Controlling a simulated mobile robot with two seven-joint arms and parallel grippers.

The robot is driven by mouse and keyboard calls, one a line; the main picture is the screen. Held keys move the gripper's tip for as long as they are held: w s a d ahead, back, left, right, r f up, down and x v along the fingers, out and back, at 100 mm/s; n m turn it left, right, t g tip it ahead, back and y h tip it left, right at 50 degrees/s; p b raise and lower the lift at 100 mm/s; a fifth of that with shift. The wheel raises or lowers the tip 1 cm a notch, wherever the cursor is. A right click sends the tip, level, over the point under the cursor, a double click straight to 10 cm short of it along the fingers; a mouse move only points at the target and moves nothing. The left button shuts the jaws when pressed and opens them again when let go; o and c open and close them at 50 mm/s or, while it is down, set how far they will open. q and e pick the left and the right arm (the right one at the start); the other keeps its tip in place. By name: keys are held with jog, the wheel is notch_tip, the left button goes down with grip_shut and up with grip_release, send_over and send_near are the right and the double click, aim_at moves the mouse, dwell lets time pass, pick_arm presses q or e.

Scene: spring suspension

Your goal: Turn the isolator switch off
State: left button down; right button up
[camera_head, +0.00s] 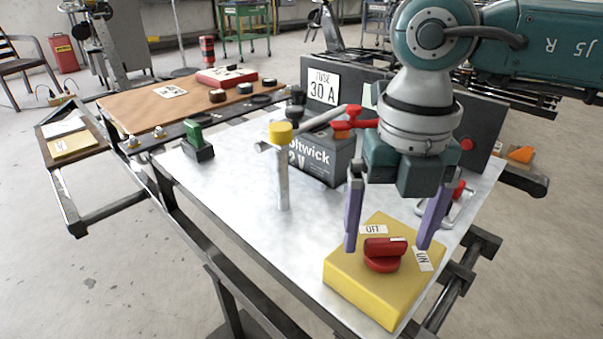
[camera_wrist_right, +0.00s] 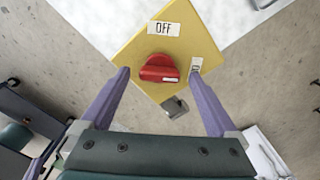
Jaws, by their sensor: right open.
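The isolator switch is a yellow box (camera_head: 357,287) with a red knob (camera_head: 383,254) on top, at the near right corner of the white table. An OFF label (camera_head: 373,230) and an ON label (camera_head: 422,260) sit beside the knob. The knob's white mark points toward the ON label; in the right wrist view the red knob (camera_wrist_right: 159,69) also has its mark on the ON side. My right gripper (camera_head: 386,248) is open, its purple fingers on either side above the knob, apart from it. My left gripper does not show.
A dark battery (camera_head: 318,160) with red and black terminals stands behind. A 30 A fuse panel (camera_head: 323,87) is at the back. The table's front left area (camera_head: 235,200) is clear.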

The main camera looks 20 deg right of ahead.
jog(key=shift+f, duration=0.1)
jog(key=c, duration=1.4)
